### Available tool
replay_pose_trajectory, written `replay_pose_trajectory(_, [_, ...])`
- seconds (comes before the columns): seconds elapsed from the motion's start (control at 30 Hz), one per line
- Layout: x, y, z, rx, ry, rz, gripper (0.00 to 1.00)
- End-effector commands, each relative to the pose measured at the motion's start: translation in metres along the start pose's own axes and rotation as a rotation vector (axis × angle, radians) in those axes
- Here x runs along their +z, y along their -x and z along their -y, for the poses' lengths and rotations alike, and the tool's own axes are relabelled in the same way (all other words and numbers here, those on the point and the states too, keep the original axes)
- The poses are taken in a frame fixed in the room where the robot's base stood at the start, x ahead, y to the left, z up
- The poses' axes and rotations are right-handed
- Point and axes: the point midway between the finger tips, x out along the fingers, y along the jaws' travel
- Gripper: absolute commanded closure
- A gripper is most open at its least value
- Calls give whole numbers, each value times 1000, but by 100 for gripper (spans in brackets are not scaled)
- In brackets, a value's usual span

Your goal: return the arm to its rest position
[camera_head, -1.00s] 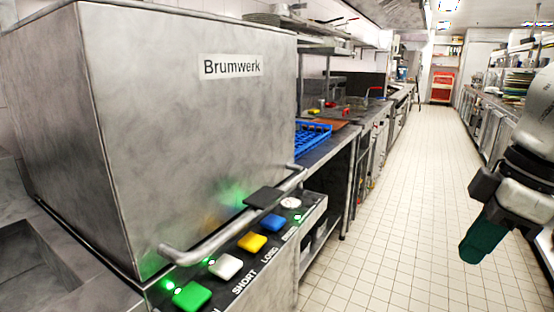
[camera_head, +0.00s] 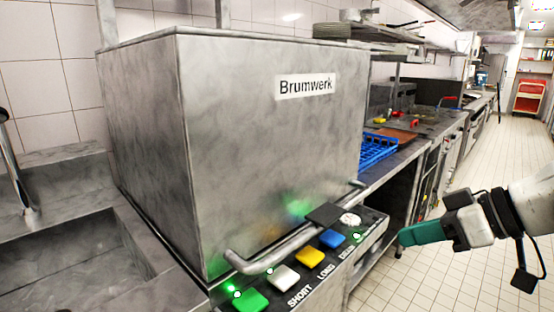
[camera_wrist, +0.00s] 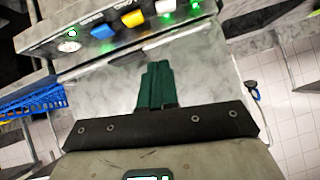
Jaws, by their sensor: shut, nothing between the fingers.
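My gripper (camera_head: 404,238) has green fingers and is shut with nothing between them. In the head view it is at the right, pointing left toward the control panel of the steel Brumwerk machine (camera_head: 262,150). A gap shows between the fingertips and the panel's right end in the picture. In the wrist view my gripper (camera_wrist: 156,68) points up at the machine's grey front, below the row of buttons. The exact distance to the machine cannot be told.
The machine's handle bar (camera_head: 270,254) sticks out over green, white, yellow and blue buttons. A steel sink (camera_head: 70,255) is at left. A blue rack (camera_head: 377,149) sits on the counter behind the machine. The tiled aisle floor (camera_head: 460,280) at right is clear.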

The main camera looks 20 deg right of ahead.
Motion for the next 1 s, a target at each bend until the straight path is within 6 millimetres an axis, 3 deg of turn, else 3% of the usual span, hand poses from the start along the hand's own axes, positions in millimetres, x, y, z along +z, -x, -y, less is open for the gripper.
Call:
replay_pose_trajectory(0.13, [7, -51, 12, -42, -129, -39, 100])
replay_pose_trajectory(0.27, [35, -94, 24, -42, -239, -11, 100])
replay_pose_trajectory(0.37, [69, -124, 39, -26, -312, 47, 100])
replay_pose_trajectory(0.53, [148, -158, 70, 36, -395, 213, 100])
replay_pose_trajectory(0.67, [220, -163, 93, 111, -406, 383, 100])
replay_pose_trajectory(0.8, [292, -144, 108, 212, -361, 569, 100])
replay_pose_trajectory(0.9, [329, -125, 111, 276, -313, 672, 100])
replay_pose_trajectory(1.0, [351, -110, 109, 323, -272, 738, 100])
